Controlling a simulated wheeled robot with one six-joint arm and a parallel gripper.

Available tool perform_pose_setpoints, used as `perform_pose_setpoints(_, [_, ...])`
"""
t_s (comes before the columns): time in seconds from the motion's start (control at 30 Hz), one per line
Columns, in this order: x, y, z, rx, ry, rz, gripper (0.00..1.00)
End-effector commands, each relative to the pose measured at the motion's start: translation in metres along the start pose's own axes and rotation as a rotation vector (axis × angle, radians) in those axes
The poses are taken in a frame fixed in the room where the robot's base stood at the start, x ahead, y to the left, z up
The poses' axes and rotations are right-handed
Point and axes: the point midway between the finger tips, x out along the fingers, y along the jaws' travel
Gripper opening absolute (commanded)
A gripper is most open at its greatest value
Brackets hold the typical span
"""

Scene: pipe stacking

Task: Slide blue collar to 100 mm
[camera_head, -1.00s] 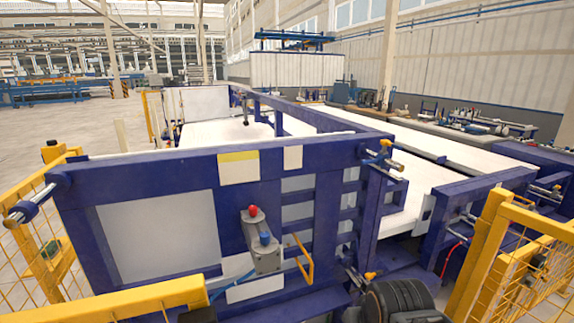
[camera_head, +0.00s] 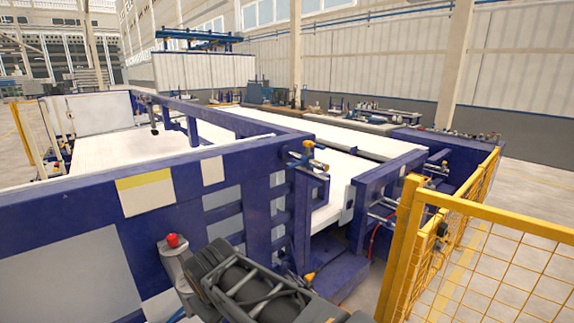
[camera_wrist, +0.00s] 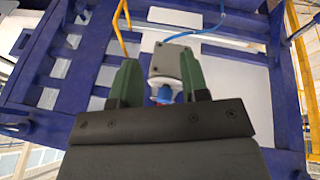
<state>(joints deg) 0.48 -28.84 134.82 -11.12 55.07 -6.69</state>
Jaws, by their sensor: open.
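In the wrist view, my gripper (camera_wrist: 158,65) is open, with two dark green fingers spread apart. Between them is a small blue round piece (camera_wrist: 165,96) with a white disc above it in the picture, in front of a grey box (camera_wrist: 170,58). I cannot tell whether this blue piece is the collar, or whether the fingers touch it. In the head view, a red knob (camera_head: 172,240) sits on the grey box, and my dark arm reaches up from the lower right and hides the blue piece. No scale or 100 mm mark is readable.
A large blue frame (camera_head: 240,155) with white and yellow labels stands in front of me. Metal rods with brass-coloured ends (camera_head: 306,157) stick out at its corner. A yellow mesh fence (camera_head: 480,225) stands at the right. Open floor (camera_head: 540,180) lies beyond it.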

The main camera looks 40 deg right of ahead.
Motion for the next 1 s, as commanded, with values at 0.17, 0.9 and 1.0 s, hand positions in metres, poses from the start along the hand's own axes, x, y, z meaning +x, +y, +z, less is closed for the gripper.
perform_pose_setpoints(0.17, [0.000, 0.090, -0.051, -0.349, -0.200, 0.268, 0.41])
perform_pose_setpoints(0.9, [0.003, 0.336, -0.181, -1.149, -1.267, 0.816, 0.41])
perform_pose_setpoints(1.0, [0.003, 0.346, -0.182, -1.160, -1.299, 0.822, 0.41])
